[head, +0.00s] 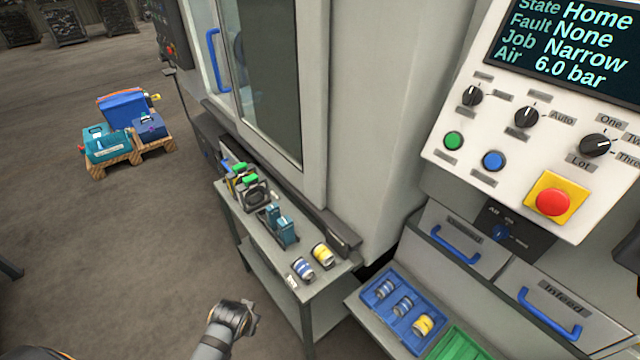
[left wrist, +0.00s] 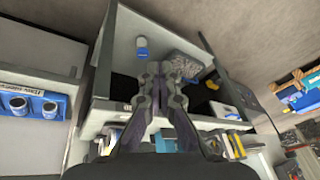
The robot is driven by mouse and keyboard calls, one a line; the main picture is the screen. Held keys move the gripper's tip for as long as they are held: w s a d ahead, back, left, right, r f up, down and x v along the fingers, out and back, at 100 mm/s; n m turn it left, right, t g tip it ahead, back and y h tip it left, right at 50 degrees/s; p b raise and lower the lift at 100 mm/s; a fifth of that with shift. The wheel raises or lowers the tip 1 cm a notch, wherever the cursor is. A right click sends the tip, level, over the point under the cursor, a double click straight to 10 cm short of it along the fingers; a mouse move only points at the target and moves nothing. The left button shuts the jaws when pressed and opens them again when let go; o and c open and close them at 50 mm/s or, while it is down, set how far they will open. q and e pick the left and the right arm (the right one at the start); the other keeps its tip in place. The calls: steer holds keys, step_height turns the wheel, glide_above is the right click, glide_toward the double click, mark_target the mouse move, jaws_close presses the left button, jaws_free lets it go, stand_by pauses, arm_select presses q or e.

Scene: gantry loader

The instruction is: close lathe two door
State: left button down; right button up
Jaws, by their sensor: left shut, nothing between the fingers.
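A grey machine with a large dark window (head: 270,80) stands in the upper middle of the head view. A blue vertical handle (head: 213,60) shows at the left of this window, on a pale framed panel. I cannot read a number on the machine, nor tell how far its door stands open. My left gripper (head: 235,316) is low in the head view, in front of the small table and apart from the handle. In the left wrist view its fingers (left wrist: 157,82) are together and empty. My right gripper is out of view.
A narrow side table (head: 288,255) with cans and coloured blocks stands before the machine. A control panel (head: 470,180) and blue-handled drawers (head: 455,243) are at right. A blue tray (head: 385,318) holds cans. A loaded wooden pallet (head: 135,157) stands left. Floor between is clear.

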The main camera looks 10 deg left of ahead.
arm_select(q)
steer(key=w+a+r+m+t+y, duration=0.25)
steer(key=w+r+t, duration=0.35)
steer(key=w+r, duration=0.4)
steer(key=w+a+r+m+t+y, duration=0.25)
steer(key=w+r+t, duration=0.4)
steer(key=r, duration=0.65)
steer(key=w+d+r+m+t+h, duration=0.3)
steer(key=w+d+r+m+h, duration=0.1)
steer(key=w+m, duration=0.25)
steer(key=w+d+f+m+g+h, duration=0.3)
steer(key=d+f+m+h, duration=0.2)
steer(key=d+m+h, duration=0.55)
steer(key=shift+y, duration=0.35)
steer(key=x, duration=0.9)
steer(key=shift+w+d+b, duration=0.2)
steer(key=shift+d+b, duration=0.1)
steer(key=shift+b, duration=0.05)
steer(key=shift+w+a+b, duration=0.35)
steer(key=shift+w+a, duration=0.75)
steer(key=shift+w, duration=0.1)
steer(key=shift+w+a, duration=0.25)
steer(key=shift+a, duration=0.15)
